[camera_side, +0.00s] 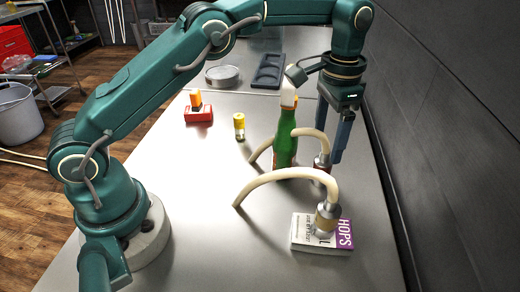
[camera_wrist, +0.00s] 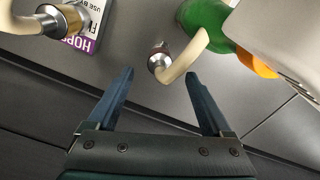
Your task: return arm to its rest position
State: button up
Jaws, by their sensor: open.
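My gripper (camera_side: 343,132) hangs from my teal arm on the right side of the steel table, pointing down. In the wrist view my gripper (camera_wrist: 165,88) has its two blue fingers apart with nothing between them. A cream hose with a metal end (camera_side: 322,166) stands close beside the fingers in the side view; it also shows just ahead of them in the wrist view (camera_wrist: 160,62). Whether they touch is unclear.
A green bottle (camera_side: 284,140) stands left of my gripper. A second hose (camera_side: 285,176) has its metal end on a HOPS packet (camera_side: 301,238). A yellow-capped vial (camera_side: 239,127), a red holder (camera_side: 198,114), a round dish (camera_side: 222,76) and a dark tray (camera_side: 269,72) are farther back. A dark wall (camera_side: 450,120) runs close on the right.

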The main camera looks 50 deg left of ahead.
jog(key=s+r+n+t+h, duration=0.35)
jog(key=s+r+t, duration=0.2)
jog(key=r, duration=0.75)
jog(key=s+a+f+y, duration=0.1)
jog(key=s+a+f, duration=0.2)
jog(key=s, duration=0.4)
jog(key=s+a+f+n+y, duration=0.1)
jog(key=s+a+f+y, duration=0.1)
jog(key=s, duration=0.6)
jog(key=shift+s+a+f, duration=0.3)
jog(key=shift+a+f, duration=0.2)
jog(key=shift+a, duration=0.2)
jog(key=shift+y, duration=0.25)
